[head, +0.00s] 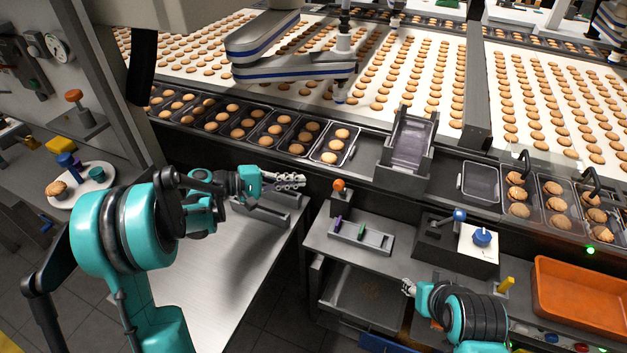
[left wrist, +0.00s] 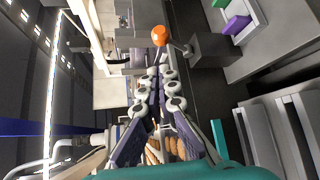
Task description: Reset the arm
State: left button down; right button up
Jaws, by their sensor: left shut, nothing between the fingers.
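My left arm is teal and reaches in from the left. Its gripper (head: 303,181) is shut and empty, held in the air in front of the conveyor edge. In the left wrist view the two ribbed fingers (left wrist: 158,78) lie close together with nothing between them. My right gripper (head: 407,287) is low at the front, beside the grey bench; it is too small to tell whether it is open or shut.
An orange-knobbed lever (head: 338,186) stands just right of my left gripper and shows ahead in the left wrist view (left wrist: 159,36). Black trays of biscuits (head: 346,158) line the conveyor. A steel table (head: 190,268) lies below. An orange bin (head: 575,322) sits at right.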

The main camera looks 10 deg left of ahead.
pick_arm(q)
jog(key=shift+v, duration=1)
jog(key=shift+w, duration=0.1)
jog(key=s+d+m+g+y, duration=0.1)
jog(key=s+d+m+y, duration=0.25)
jog(key=s+y, duration=0.6)
jog(key=s+a+f+m+y, duration=0.1)
jog(key=s+a+m+y, duration=0.1)
jog(key=s, duration=0.6)
jog(key=s+a+f+m+t+y, duration=0.1)
jog(key=s+a+m+y, duration=0.1)
jog(key=s, duration=0.5)
jog(key=shift+s+a+m, duration=0.35)
jog(key=shift+a, duration=0.55)
